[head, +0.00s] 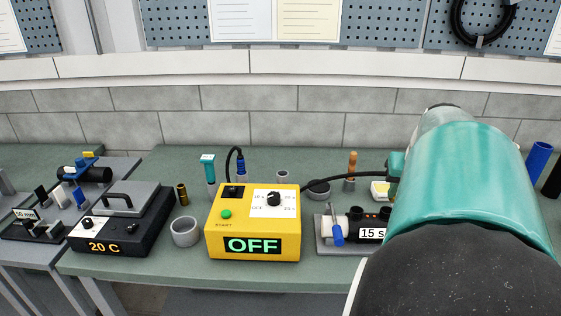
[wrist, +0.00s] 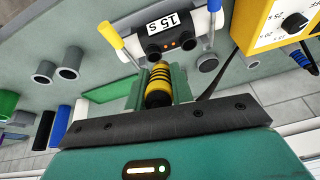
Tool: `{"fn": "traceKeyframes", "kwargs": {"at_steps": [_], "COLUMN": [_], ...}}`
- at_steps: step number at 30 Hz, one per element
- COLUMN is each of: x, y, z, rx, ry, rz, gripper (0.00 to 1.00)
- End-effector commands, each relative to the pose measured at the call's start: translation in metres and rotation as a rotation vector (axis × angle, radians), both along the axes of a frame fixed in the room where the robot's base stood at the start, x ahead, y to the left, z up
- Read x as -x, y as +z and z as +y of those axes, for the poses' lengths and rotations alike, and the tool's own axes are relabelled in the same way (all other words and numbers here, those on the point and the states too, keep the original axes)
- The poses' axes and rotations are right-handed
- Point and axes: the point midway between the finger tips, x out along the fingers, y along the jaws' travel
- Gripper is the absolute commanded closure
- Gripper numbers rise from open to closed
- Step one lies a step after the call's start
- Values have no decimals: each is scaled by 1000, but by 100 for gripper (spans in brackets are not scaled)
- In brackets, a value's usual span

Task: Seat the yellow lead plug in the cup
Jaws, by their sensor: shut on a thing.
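In the wrist view my gripper (wrist: 159,88) is shut on a yellow plug with black rings (wrist: 158,84), held between its teal fingers. A dark lead (wrist: 217,77) runs from beside the gripper toward the yellow box. In the head view the black lead (head: 345,177) runs from the box to a teal part by my arm; the plug and fingertips are hidden there. Several grey cups show: a small one (head: 282,176) behind the yellow box, a wide one (head: 184,232) left of it, and one (wrist: 208,63) near the plug in the wrist view. I cannot tell which takes the plug.
The yellow box (head: 252,225) reads OFF. A device marked 15 s (head: 372,234) stands right of it and lies just beyond the plug in the wrist view (wrist: 166,22). A black 20 C unit (head: 118,222) stands left. A blue plug (head: 241,168) stands behind the box.

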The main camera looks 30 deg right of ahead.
Motion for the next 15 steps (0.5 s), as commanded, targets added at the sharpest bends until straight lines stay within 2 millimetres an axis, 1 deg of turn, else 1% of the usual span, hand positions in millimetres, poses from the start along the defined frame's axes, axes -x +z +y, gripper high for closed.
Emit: {"fn": "traceKeyframes", "kwargs": {"at_steps": [1, 3, 6, 9, 15], "x": [-7, -16, -25, -34, -42], "y": [-6, -12, -31, -46, -60], "z": [-9, -19, -31, -41, -49], "rx": [-4, -4, -5, -4, 0], "ry": [-2, 0, -1, -1, 0], "rz": [0, 0, 0, 0, 0], "gripper": [100, 100, 100, 100, 100]}}
